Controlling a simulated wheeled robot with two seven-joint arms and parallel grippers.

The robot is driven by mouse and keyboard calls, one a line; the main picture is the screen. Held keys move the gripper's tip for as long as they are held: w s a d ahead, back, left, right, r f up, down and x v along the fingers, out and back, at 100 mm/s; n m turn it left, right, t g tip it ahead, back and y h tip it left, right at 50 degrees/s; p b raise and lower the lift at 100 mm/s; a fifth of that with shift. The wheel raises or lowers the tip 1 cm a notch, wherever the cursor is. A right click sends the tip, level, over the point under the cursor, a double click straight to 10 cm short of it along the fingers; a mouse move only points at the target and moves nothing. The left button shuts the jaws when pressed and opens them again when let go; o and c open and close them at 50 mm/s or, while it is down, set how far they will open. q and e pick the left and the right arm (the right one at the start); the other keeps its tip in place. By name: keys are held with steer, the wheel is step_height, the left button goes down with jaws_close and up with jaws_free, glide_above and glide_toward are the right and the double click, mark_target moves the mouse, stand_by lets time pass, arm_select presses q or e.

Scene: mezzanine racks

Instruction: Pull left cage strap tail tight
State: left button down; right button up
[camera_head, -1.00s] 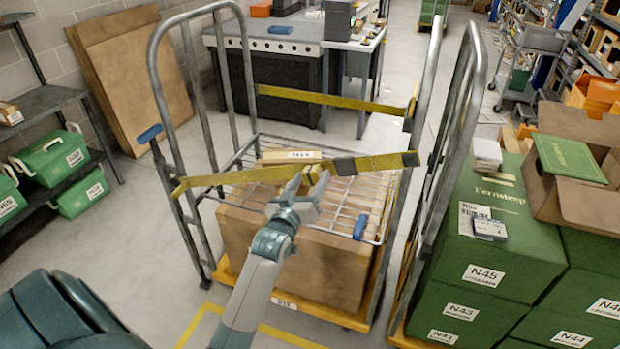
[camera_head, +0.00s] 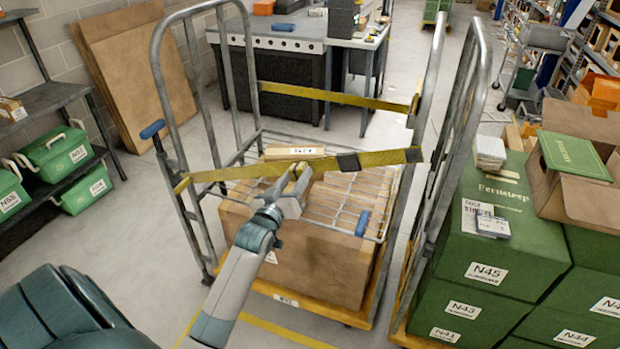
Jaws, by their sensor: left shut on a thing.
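The left roll cage (camera_head: 167,75) stands in the middle with a large brown carton (camera_head: 310,262) under its wire shelf. A yellow strap (camera_head: 235,172) runs across the cage's near side, almost straight, with a dark buckle (camera_head: 348,162) right of its middle. My left gripper (camera_head: 296,179) is in front of the strap, left of the buckle. It is shut on a short yellow strap tail (camera_head: 299,170), which its fingers partly hide. My right gripper is out of view.
A second yellow strap (camera_head: 330,96) crosses the cage's far side. A small carton (camera_head: 293,152) lies on the wire shelf. Another cage (camera_head: 482,50) and stacked green boxes (camera_head: 500,268) stand close on the right. Green crates (camera_head: 57,150) sit on a shelf at left.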

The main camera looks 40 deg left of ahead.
arm_select(q)
steer(key=shift+s+a+f, duration=0.15)
steer(key=shift+a+f, duration=0.1)
steer(key=shift+a, duration=0.25)
steer(key=shift+s+a+f, duration=0.1)
steer(key=shift+a+f, duration=0.1)
steer(key=shift+a, duration=0.3)
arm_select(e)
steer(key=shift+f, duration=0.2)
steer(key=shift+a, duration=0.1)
arm_select(q)
steer(key=c, duration=1.1)
jaws_free()
steer(key=shift+s, duration=0.15)
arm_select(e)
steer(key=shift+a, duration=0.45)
arm_select(q)
steer(key=shift+b+v, duration=2.4)
steer(key=shift+v, duration=6.2)
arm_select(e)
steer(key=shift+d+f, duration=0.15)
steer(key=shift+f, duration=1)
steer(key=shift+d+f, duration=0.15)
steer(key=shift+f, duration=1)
